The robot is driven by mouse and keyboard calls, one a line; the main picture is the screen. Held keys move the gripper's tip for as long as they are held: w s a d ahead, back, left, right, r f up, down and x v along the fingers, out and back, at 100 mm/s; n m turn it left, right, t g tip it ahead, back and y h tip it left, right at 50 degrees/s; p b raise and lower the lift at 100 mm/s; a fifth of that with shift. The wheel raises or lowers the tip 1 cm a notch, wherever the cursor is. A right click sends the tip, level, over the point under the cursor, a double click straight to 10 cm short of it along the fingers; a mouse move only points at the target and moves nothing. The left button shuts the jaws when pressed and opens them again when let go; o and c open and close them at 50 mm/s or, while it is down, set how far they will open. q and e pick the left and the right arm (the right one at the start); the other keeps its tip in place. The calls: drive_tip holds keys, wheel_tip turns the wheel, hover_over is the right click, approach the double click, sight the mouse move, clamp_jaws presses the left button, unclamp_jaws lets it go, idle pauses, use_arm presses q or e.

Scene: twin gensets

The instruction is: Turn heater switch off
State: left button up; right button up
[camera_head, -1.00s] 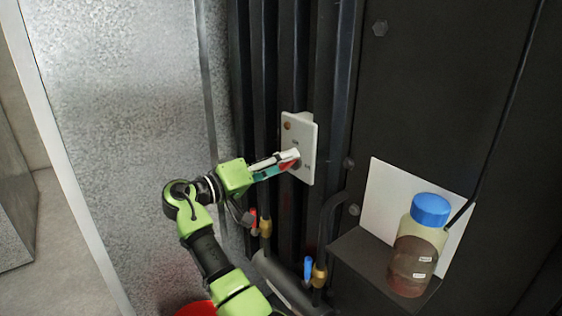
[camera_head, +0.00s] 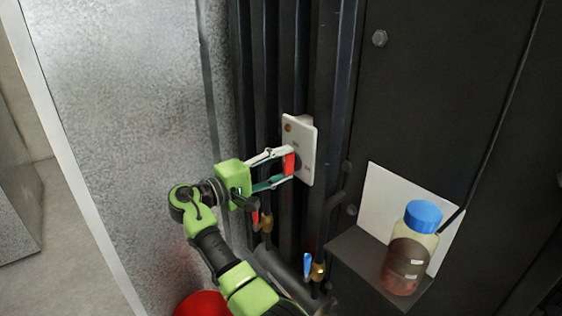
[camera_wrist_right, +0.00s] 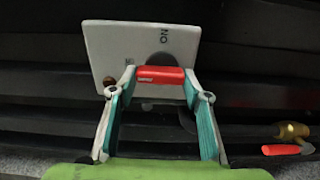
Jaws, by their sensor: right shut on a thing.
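The heater switch is a white plate (camera_head: 302,140) on the dark ribbed panel, with a red handle (camera_head: 290,164) on its front. My right gripper (camera_head: 287,165) has its fingers on either end of the handle, shut on it. In the head view the handle stands nearly upright. In the right wrist view the red handle (camera_wrist_right: 160,76) lies across between the two fingertips, in front of the white plate (camera_wrist_right: 112,48). My left gripper is not in view.
A bottle with a blue cap (camera_head: 423,216) stands on a dark shelf (camera_head: 362,262) at the right. A red valve handle and a blue valve handle (camera_head: 307,265) sit on pipes below the switch. A grey metal wall (camera_head: 130,110) is at the left.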

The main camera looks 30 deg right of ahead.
drive_tip(key=shift+r, duration=0.2)
idle(0.3)
drive_tip(key=o, duration=0.9)
drive_tip(key=shift+o, duration=1)
drive_tip(key=shift+d+f, duration=0.15)
drive_tip(key=shift+d, duration=0.05)
drive_tip(key=a, duration=0.7)
drive_tip(key=shift+s+a, duration=0.2)
drive_tip(key=shift+a, duration=0.05)
